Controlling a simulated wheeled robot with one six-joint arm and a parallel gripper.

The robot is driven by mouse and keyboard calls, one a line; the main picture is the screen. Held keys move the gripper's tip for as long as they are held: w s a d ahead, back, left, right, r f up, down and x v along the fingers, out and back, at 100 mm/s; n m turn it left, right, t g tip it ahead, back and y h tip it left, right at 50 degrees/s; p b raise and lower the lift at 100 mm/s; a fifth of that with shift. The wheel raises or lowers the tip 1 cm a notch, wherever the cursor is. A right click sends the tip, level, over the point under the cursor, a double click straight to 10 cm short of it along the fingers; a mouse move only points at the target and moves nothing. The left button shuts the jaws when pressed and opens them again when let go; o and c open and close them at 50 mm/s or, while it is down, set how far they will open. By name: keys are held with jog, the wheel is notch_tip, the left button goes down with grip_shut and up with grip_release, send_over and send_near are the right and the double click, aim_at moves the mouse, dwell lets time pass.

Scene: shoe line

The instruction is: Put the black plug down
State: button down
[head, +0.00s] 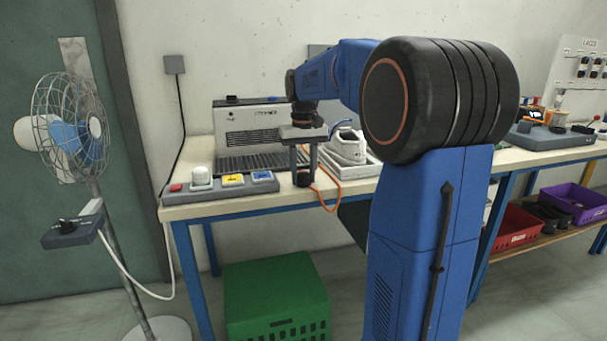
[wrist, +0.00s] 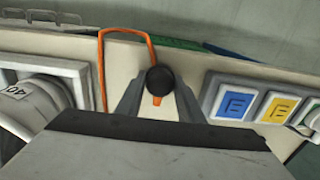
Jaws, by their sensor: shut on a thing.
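The black plug (head: 302,179) is between the fingers of my gripper (head: 303,172), low over the front part of the workbench (head: 345,190). In the wrist view the plug's round black end (wrist: 160,78) shows between the two grey fingers, which are shut on it. An orange cord (head: 325,200) runs from the plug, loops past the bench's front edge and goes back to the right. The cord also shows in the wrist view (wrist: 101,65). I cannot tell whether the plug touches the bench top.
A button strip (head: 222,187) with red, white, yellow and blue parts lies just left of the plug. A white shoe (head: 349,148) sits in a tray at right. A grey vented machine (head: 250,133) stands behind. A green crate (head: 275,295) is on the floor; a fan (head: 75,130) stands left.

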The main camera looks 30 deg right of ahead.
aim_at(303, 172)
jog(key=shift+f, duration=0.15)
jog(key=c, duration=1.2)
grip_release()
notch_tip(303, 172, up, 12)
jog(key=s+a+f+n+t, duration=0.1)
jog(key=s+a+f, duration=0.35)
jog(key=s, duration=0.25)
jog(key=s+a+f+n+t, duration=0.1)
jog(key=s+a+f, duration=0.2)
jog(key=s+a, duration=0.4)
jog(key=s+a+f+n+t, duration=0.1)
jog(key=s+a+f, duration=0.3)
jog(key=s+f, duration=1.2)
jog(key=shift+s+a+t, duration=0.15)
jog(key=shift+t, duration=0.75)
